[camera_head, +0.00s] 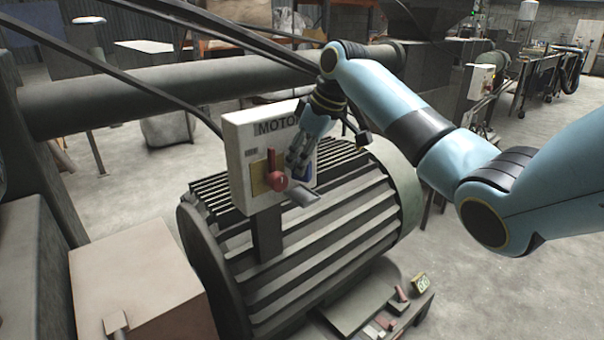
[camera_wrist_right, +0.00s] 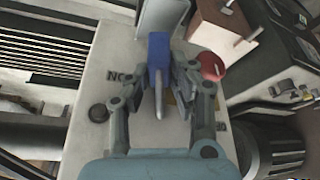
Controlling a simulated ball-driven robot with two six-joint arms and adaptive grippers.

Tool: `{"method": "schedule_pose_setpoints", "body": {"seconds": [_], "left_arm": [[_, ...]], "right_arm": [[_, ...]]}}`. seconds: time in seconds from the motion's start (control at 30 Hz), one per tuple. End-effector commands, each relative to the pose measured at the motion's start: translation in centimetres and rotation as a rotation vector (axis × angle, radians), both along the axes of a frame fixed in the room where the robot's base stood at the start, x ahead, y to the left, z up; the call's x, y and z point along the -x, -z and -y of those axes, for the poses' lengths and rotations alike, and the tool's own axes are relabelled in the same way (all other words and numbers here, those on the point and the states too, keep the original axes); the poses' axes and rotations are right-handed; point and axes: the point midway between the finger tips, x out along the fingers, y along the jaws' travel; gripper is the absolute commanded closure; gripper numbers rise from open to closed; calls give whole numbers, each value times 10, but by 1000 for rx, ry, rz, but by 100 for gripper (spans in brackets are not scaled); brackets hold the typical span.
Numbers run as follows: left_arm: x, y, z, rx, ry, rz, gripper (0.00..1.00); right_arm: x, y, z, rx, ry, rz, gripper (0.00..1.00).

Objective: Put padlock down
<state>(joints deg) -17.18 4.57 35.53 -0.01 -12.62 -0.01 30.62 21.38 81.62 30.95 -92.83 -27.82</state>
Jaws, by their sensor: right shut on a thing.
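A blue padlock (camera_head: 308,172) is held at the front of the white motor control box (camera_head: 240,150). In the right wrist view, the padlock (camera_wrist_right: 159,48) sits between my fingers, with a thin grey part pointing back toward the wrist. My right gripper (camera_head: 297,163) is shut on it, and its fingers partly hide it in the head view. A small grey ledge (camera_head: 304,197) is just below the padlock; I cannot tell whether they touch. The red switch handle (camera_head: 277,181) is close to the left of the gripper, over a yellow plate. My left gripper is not in view.
The ribbed motor (camera_head: 340,215) fills the space below and behind the box. A brown box (camera_head: 135,280) stands at the lower left. A low platform (camera_head: 365,303) holds small red and yellow items. A thick pipe (camera_head: 170,95) crosses behind.

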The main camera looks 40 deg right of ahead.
Motion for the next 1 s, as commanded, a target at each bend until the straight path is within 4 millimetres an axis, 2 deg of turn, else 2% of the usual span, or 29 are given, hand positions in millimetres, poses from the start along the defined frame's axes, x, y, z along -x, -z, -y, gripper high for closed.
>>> {"method": "schedule_pose_setpoints", "body": {"seconds": [0.27, 0.67, 0.7, 0.73, 1.0], "left_arm": [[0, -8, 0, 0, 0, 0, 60], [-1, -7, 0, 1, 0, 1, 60], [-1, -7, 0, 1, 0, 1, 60], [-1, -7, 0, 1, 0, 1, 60], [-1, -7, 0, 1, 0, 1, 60]], "right_arm": [[1, 37, 0, -1, 1, -3, 100], [1, 43, 0, -1, 1, -1, 100], [1, 42, 0, -1, 1, -1, 73], [1, 42, 0, -1, 1, -1, 69], [1, 41, 0, -1, 1, -1, 69]]}}
